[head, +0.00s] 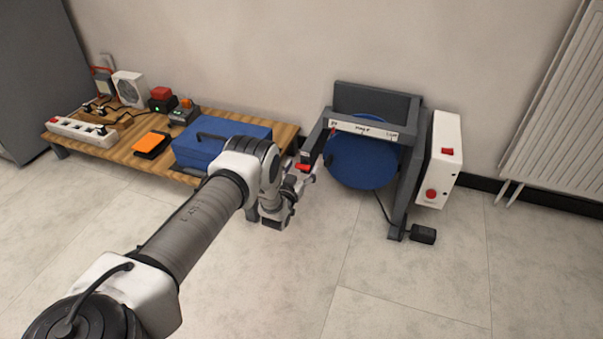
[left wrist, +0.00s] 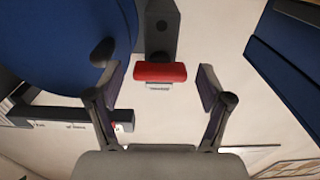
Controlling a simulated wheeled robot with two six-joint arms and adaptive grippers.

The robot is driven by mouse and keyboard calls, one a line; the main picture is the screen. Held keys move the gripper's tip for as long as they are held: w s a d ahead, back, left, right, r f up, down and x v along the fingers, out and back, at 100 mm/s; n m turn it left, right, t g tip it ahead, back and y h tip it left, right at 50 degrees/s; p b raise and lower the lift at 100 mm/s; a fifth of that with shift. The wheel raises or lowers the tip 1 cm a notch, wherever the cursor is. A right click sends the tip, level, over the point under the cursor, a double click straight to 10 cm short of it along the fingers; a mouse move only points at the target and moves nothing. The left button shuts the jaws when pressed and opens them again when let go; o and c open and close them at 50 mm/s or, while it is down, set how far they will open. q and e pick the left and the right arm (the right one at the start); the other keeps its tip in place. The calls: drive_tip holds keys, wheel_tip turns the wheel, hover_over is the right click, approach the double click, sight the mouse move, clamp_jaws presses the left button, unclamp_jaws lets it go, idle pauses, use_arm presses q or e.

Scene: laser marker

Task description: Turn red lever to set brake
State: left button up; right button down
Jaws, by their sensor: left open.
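The red lever (head: 302,167) is on the left side of the grey frame of the laser marker, beside the blue disc (head: 362,162). In the left wrist view the red lever (left wrist: 160,72) lies across the gap between the fingertips. My left gripper (head: 305,176) is at the lever, and its two fingers (left wrist: 158,85) stand open on either side of it with a visible gap at each side. The blue disc also fills the upper left of the wrist view (left wrist: 60,45). My right gripper is not in view.
A white control box (head: 440,160) with a red switch and a red button is on the frame's right. A black pedal-like block (head: 423,235) lies on the floor. A wooden table (head: 112,147) with a blue case (head: 190,150) stands left. Floor in front is clear.

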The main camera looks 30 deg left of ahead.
use_arm(q)
drive_tip(key=shift+r, duration=0.1)
drive_tip(key=c, duration=1.2)
drive_tip(key=shift+o, duration=0.2)
drive_tip(key=shift+m+p, duration=0.3)
drive_tip(key=shift+m, duration=0.2)
drive_tip(key=m+p, duration=0.1)
drive_tip(key=m, duration=0.1)
drive_tip(key=shift+m, duration=0.4)
drive_tip(key=m+p, duration=0.1)
drive_tip(key=m, duration=0.3)
drive_tip(key=shift+d+m, duration=0.15)
drive_tip(key=shift+m, duration=0.15)
drive_tip(key=m+p, duration=0.1)
drive_tip(key=m, duration=0.8)
drive_tip(key=shift+d+f+m+p, duration=0.1)
drive_tip(key=shift+f+m+p, duration=0.15)
drive_tip(key=shift+m+p, duration=0.1)
